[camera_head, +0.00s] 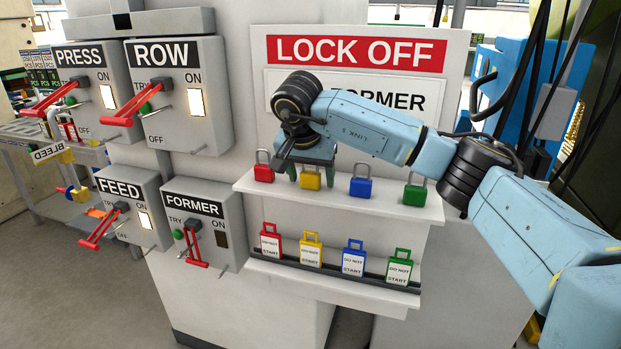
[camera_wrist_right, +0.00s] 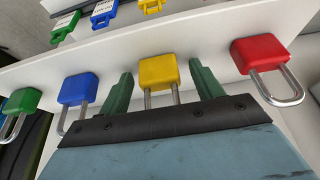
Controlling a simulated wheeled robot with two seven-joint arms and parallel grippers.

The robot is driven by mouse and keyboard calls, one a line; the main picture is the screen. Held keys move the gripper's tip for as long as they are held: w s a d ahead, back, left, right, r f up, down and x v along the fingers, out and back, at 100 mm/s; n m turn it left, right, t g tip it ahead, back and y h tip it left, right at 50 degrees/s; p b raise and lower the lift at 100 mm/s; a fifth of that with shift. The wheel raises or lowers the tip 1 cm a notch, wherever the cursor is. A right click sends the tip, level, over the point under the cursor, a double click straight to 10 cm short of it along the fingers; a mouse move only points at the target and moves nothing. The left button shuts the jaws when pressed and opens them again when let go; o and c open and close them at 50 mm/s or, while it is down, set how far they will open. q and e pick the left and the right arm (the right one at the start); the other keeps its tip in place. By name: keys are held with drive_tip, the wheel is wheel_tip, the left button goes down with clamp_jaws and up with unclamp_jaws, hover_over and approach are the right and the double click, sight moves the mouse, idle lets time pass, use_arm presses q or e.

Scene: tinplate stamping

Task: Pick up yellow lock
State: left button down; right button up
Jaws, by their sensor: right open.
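The yellow lock (camera_head: 310,180) stands on the upper shelf between the red lock (camera_head: 264,172) and the blue lock (camera_head: 360,185). It also shows in the right wrist view (camera_wrist_right: 158,73), its body between my fingers and its shackle partly hidden by the gripper. My right gripper (camera_head: 309,178) is open around the yellow lock, with one green finger (camera_wrist_right: 119,93) on each side. Gaps show between the fingers and the lock body. My left gripper is not in view.
A green lock (camera_head: 415,192) stands at the right end of the upper shelf (camera_head: 393,207). Several coloured tags, including a yellow one (camera_head: 311,252), stand on the lower shelf. The FORMER switch box (camera_head: 204,225) is to the left. The LOCK OFF board (camera_head: 357,50) rises behind.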

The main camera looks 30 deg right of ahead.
drive_tip(key=c, duration=1.1)
wheel_tip(320, 180, up, 10)
drive_tip(key=shift+r, duration=0.1)
drive_tip(key=shift+c, duration=0.2)
